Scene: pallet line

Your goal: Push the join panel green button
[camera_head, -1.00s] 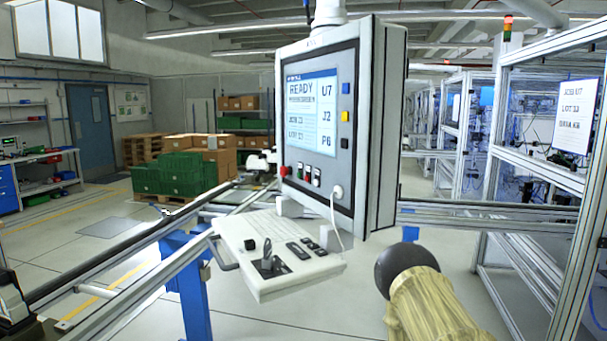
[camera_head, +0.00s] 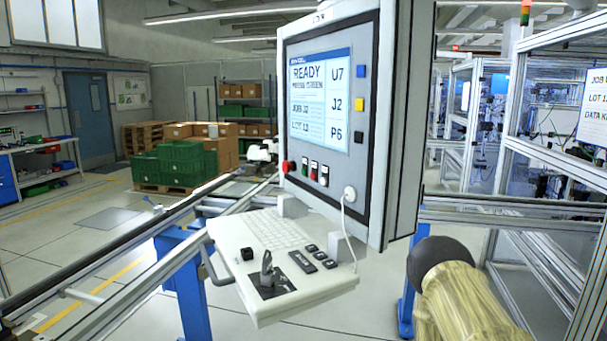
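Below the screen is a row of small controls. A round red knob (camera_head: 288,167) is at the left end. The small green button (camera_head: 305,169) is just right of it, followed by a red one (camera_head: 314,171) and a dark one (camera_head: 324,175). My gripper is not in view, so its distance from the button cannot be told.
A white keyboard shelf (camera_head: 320,287) with a small joystick (camera_head: 268,272) juts out below the panel. Metal rails (camera_head: 95,268) and a blue post (camera_head: 184,285) stand at the left. Framed machine cells (camera_head: 515,150) fill the right. Green crates (camera_head: 180,165) are far back.

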